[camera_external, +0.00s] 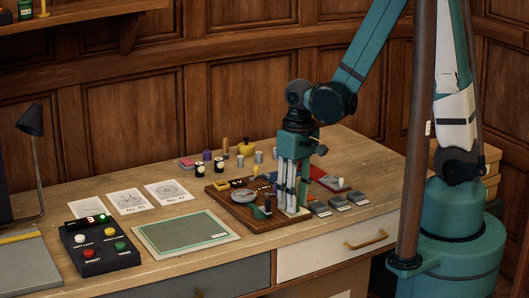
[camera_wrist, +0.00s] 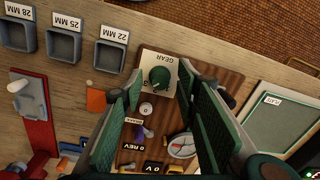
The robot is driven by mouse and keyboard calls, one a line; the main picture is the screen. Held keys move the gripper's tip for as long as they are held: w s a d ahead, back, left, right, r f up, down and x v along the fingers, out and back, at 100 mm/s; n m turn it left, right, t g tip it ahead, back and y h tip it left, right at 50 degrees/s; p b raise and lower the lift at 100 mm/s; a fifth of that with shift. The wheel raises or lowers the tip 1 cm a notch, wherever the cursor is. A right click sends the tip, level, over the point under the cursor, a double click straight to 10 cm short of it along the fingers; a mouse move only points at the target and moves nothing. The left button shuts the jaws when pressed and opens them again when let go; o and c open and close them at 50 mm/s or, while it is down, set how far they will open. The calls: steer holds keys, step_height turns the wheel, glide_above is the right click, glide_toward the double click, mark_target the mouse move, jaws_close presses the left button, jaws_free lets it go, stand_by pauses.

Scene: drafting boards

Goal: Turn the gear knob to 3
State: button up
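The gear knob (camera_wrist: 160,77) is a round dark green knob on a pale plate marked GEAR (camera_wrist: 158,60) in the wrist view. The plate is on the wooden board (camera_wrist: 216,78), near its edge. My gripper (camera_wrist: 160,84) is open, with one green-padded finger on each side of the knob and a gap showing on both sides. I cannot tell its height above the plate. The number the knob points to is too small to read. In the external view my gripper (camera_external: 292,207) points down over the right part of the wooden board (camera_external: 226,205).
A white button (camera_wrist: 146,109), a dial (camera_wrist: 181,145) and small displays share the board. Grey trays (camera_wrist: 64,43) stand beside it. A drawing pad (camera_external: 186,234) and a button box (camera_external: 100,246) lie left in the external view. A red base (camera_external: 322,175) lies behind my gripper.

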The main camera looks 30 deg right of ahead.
steer(key=shift+r, duration=0.15)
step_height(320, 180, up, 12)
steer(key=shift+d, duration=0.25)
stand_by(1.0)
steer(key=shift+w, duration=0.1)
stand_by(0.6)
steer(key=d+r+m+t, duration=0.1)
steer(key=d+r+t, duration=0.1)
steer(key=d+r, duration=0.2)
steer(key=d+r+m+t, duration=0.1)
steer(key=d+r+t, duration=0.2)
steer(key=d, duration=0.8)
steer(key=d+r+m+t, duration=0.1)
steer(key=d+r+t, duration=0.1)
steer(key=d+r, duration=0.4)
steer(key=shift+w+d+r+h, duration=0.25)
steer(key=shift+w+d, duration=0.2)
steer(key=shift+d, duration=0.45)
steer(key=shift+f, duration=0.1)
stand_by(2.2)
